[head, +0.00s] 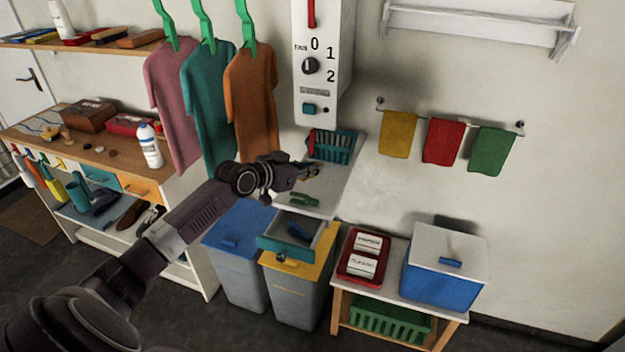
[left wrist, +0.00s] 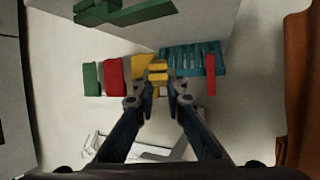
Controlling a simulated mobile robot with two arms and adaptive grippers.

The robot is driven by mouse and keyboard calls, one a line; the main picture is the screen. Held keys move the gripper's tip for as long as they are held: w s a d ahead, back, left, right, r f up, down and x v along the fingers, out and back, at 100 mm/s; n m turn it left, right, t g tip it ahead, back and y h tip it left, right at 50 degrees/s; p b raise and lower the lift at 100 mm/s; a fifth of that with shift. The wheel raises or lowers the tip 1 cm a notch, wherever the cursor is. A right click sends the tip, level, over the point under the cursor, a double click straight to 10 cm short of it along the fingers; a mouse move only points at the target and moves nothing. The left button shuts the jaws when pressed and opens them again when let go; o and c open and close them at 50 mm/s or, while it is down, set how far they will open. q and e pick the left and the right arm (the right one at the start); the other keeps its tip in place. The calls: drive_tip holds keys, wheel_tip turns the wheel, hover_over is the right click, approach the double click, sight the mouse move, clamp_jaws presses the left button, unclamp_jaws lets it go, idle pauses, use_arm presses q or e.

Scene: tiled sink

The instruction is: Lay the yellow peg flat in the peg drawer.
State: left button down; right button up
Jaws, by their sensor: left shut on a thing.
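The yellow peg (left wrist: 157,72) sits between the fingertips of my left gripper (left wrist: 158,86) in the left wrist view. My left gripper (head: 308,170) is shut on it, above the white shelf in the head view, where the peg hardly shows. The peg drawer (head: 268,246), with a teal front, is pulled open under that shelf, below my gripper. A dark blue thing (head: 299,233) lies inside it. My right gripper is not in view.
A green peg (head: 304,201) lies on the white shelf (head: 328,205). A teal rack (head: 335,147) with a red peg stands at the shelf's back. Hanging shirts (head: 250,100) are close on the left. A blue bin (head: 238,260) and a yellow-lidded bin (head: 297,293) stand below.

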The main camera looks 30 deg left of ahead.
sight(313, 189)
use_arm(q)
drive_tip(key=shift+f+p, duration=0.3)
drive_tip(key=shift+f, duration=2.05)
drive_tip(key=shift+f, duration=0.2)
drive_tip(key=c, duration=2)
unclamp_jaws()
drive_tip(key=shift+r, duration=0.15)
